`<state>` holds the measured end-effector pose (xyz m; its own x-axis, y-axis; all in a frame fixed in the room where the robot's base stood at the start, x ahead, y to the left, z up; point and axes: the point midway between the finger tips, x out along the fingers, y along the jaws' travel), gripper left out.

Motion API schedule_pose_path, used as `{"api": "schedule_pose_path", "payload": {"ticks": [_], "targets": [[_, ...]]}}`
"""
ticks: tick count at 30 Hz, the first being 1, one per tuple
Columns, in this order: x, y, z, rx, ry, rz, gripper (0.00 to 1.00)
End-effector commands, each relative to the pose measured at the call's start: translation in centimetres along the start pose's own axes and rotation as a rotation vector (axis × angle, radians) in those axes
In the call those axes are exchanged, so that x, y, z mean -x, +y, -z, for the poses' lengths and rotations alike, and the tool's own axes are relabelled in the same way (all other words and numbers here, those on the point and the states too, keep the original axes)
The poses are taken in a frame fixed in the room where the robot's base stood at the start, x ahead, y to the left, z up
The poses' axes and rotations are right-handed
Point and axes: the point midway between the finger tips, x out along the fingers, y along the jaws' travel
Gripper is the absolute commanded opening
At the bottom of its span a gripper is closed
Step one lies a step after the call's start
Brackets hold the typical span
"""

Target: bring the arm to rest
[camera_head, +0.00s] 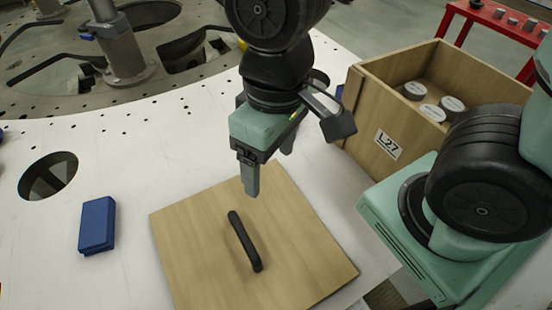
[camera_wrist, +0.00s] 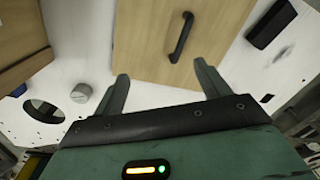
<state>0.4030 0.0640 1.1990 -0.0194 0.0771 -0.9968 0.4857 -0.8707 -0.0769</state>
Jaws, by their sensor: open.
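My gripper (camera_head: 268,170) is open and empty, its fingers pointing down above the far edge of a wooden board. In the wrist view my gripper (camera_wrist: 162,88) shows two spread fingers with nothing between them. The board (camera_head: 190,250) is square and lies on the white plate, with a black bar handle (camera_head: 244,241) on top. In the wrist view the handle (camera_wrist: 181,37) lies beyond the fingertips, apart from them. My arm reaches in from the right and bends above the plate.
A wooden crate (camera_head: 365,124) labelled L27 with several round pieces stands at right, close to my arm. A blue block (camera_head: 97,225) lies left of the board. The white plate (camera_head: 140,160) has a round hole (camera_head: 48,176) at left. A red stand (camera_head: 490,22) is at the back right.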

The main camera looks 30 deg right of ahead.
Motion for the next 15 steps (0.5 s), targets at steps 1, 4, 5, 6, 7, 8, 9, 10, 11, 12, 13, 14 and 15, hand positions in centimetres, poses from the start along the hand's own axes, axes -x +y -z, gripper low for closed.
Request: {"api": "schedule_pose_path", "payload": {"ticks": [1,4,5,6,7,8,9,10,11,12,13,14,15], "targets": [[0.09,-0.34,-0.58,0.072,0.003,-0.013,0.75],[0.10,-0.63,-1.21,0.157,0.002,-0.027,0.75],[0.10,-0.65,-1.29,0.169,0.002,-0.029,0.75],[0.10,-0.67,-1.33,0.177,0.002,-0.031,0.75],[0.10,-0.67,-1.34,0.179,0.002,-0.031,0.75],[0.10,-0.67,-1.33,0.178,0.002,-0.031,0.75],[0.10,-0.66,-1.32,0.177,0.002,-0.030,0.75],[0.10,-0.66,-1.31,0.176,0.002,-0.030,0.75],[0.10,-0.66,-1.30,0.175,0.002,-0.030,0.75],[0.10,-0.66,-1.29,0.175,0.002,-0.030,0.75],[0.10,-0.66,-1.29,0.174,0.002,-0.030,0.75],[-0.01,-0.65,-1.29,0.174,0.002,-0.030,0.75],[-0.32,-0.62,-1.29,0.173,0.002,-0.029,0.75]]}}
